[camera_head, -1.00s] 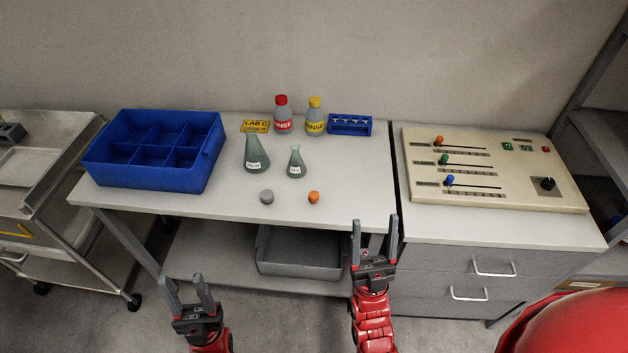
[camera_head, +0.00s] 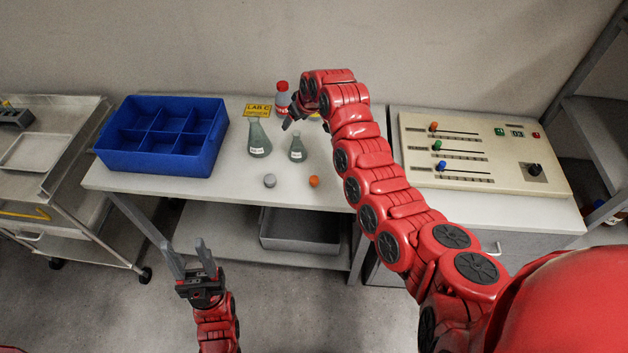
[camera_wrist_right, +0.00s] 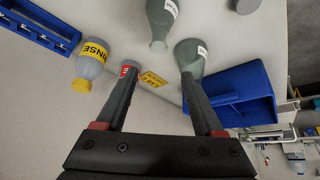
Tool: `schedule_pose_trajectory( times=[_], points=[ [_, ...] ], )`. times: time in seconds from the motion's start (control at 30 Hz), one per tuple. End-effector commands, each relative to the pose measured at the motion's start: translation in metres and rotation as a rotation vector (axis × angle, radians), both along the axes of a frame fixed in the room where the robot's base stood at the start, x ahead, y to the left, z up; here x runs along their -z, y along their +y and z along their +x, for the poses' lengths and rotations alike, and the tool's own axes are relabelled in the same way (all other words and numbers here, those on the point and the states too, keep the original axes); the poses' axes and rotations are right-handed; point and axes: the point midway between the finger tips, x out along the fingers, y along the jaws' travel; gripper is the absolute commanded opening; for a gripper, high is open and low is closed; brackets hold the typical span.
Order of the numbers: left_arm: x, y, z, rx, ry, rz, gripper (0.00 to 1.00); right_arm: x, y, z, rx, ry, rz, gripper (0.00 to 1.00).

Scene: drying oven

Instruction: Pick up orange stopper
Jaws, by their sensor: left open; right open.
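The orange stopper (camera_head: 314,181) sits on the white table near its front edge, right of the grey stopper (camera_head: 270,181). My right gripper (camera_head: 290,120) is open above the back of the table, near the flasks and bottles, behind the orange stopper and apart from it. In the right wrist view its fingers (camera_wrist_right: 158,92) are spread, with no object held. The orange stopper does not show in the right wrist view; a grey stopper (camera_wrist_right: 246,5) shows at its top. My left gripper (camera_head: 188,262) is open and empty in front of the table, below its top.
A larger flask (camera_head: 259,140) and a smaller flask (camera_head: 298,148) stand behind the stoppers. A red-capped bottle (camera_head: 281,92) is at the back; my right arm mostly hides the yellow one. A blue divided bin (camera_head: 112,161) is left, a control panel (camera_head: 480,180) right.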

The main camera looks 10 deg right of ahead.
Motion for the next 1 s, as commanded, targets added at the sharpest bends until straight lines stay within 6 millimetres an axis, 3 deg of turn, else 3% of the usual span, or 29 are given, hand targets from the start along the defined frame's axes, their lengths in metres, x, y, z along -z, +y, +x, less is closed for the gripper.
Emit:
schedule_pose_trajectory(
  times=[0.2,0.3,0.4,0.57,0.87,1.0],
  points=[
    [0.000,0.000,0.000,0.000,0.000,0.000,0.50,-0.032,-0.026,-0.076,-0.147,0.339,-0.209,0.70],
    [0.000,0.000,0.000,0.000,0.000,0.000,0.50,-0.041,-0.035,-0.097,-0.174,0.423,-0.258,0.70],
    [-0.001,0.000,0.000,0.000,0.000,0.000,0.50,-0.043,-0.038,-0.105,-0.184,0.457,-0.278,0.70],
    [-0.005,0.000,0.000,0.000,0.000,0.000,0.50,-0.024,-0.037,-0.107,-0.187,0.464,-0.276,0.70],
    [0.007,0.000,0.000,0.000,0.000,0.000,0.50,0.033,-0.036,-0.107,-0.186,0.460,-0.280,0.70],
    [0.003,0.000,0.000,0.000,0.000,0.000,0.50,0.057,-0.038,-0.107,-0.184,0.463,-0.280,0.70]
  ],
)
